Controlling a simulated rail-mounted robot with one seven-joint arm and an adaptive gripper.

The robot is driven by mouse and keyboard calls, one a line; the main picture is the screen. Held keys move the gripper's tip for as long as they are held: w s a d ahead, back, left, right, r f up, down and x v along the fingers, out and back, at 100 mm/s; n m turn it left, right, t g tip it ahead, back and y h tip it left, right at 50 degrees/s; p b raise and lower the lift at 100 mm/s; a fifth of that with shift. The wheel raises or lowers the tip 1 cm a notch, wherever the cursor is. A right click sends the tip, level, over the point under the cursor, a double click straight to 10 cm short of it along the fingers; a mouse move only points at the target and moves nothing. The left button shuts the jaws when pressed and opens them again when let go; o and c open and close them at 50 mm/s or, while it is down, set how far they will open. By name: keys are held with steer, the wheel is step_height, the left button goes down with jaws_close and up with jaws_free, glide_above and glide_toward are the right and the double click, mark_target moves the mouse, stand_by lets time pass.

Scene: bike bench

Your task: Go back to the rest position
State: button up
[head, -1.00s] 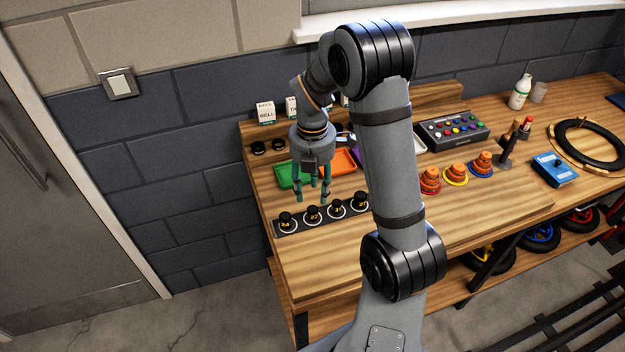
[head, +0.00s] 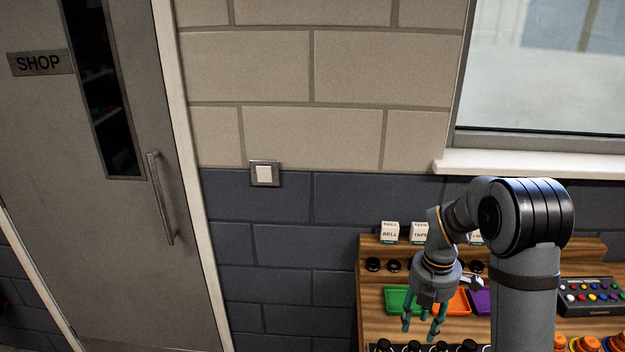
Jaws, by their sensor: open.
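My gripper (head: 422,328) hangs fingers down at the lower right of the head view. Its greenish fingers are apart and nothing shows between them. It is in front of the green tray (head: 397,299) and the orange tray (head: 458,303), above the bench. Dark round knobs (head: 413,347) show at the bottom edge of the picture, just below the fingertips. The gap between fingers and bench is hard to judge. My arm hides part of the bench behind it.
White boxes marked BELL (head: 390,232) and TAPE (head: 419,232) stand on the back shelf. A purple tray (head: 481,301) is partly behind my arm. A box with coloured buttons (head: 592,297) and orange stacked pieces (head: 587,343) lie right. A grey SHOP door (head: 130,200) is at left.

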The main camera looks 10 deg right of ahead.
mark_target(415, 345)
step_height(415, 345, down, 10)
steer(key=shift+s+r, duration=0.1)
steer(key=shift+r, duration=0.1)
steer(key=r, duration=0.5)
steer(key=shift+d+r, duration=0.1)
steer(key=shift+d, duration=0.1)
steer(key=shift+d+r, duration=0.15)
steer(key=shift+d, duration=0.3)
steer(key=shift+a, duration=0.1)
